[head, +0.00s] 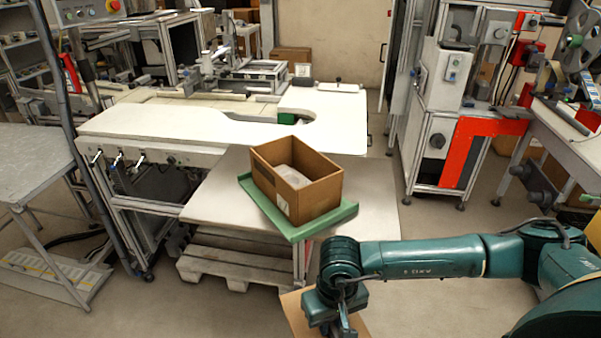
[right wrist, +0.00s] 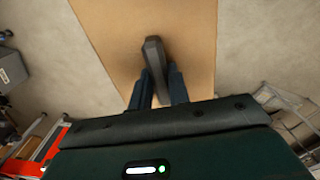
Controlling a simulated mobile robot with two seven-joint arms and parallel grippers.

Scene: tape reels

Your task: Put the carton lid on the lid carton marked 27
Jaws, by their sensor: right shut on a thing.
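An open brown carton (head: 317,199) stands upright on a green tray (head: 335,219). A pale item (head: 289,174) lies inside it. A small white label is on its front, too small to read. My right gripper (head: 338,329) is low in front of the table, below and to the right of the carton. In the right wrist view, the gripper (right wrist: 158,88) is shut on the dark handle (right wrist: 153,58) of the flat brown carton lid (right wrist: 110,35). In the head view the lid (head: 295,309) is partly hidden by the gripper and cut by the bottom edge. My left gripper is not in view.
The tray rests on a light table (head: 222,194) above a pallet. A white worktop (head: 190,125) with a green piece (head: 288,118) lies behind. A grey table (head: 30,160) is at left, a machine (head: 440,110) at right. The table left of the tray is clear.

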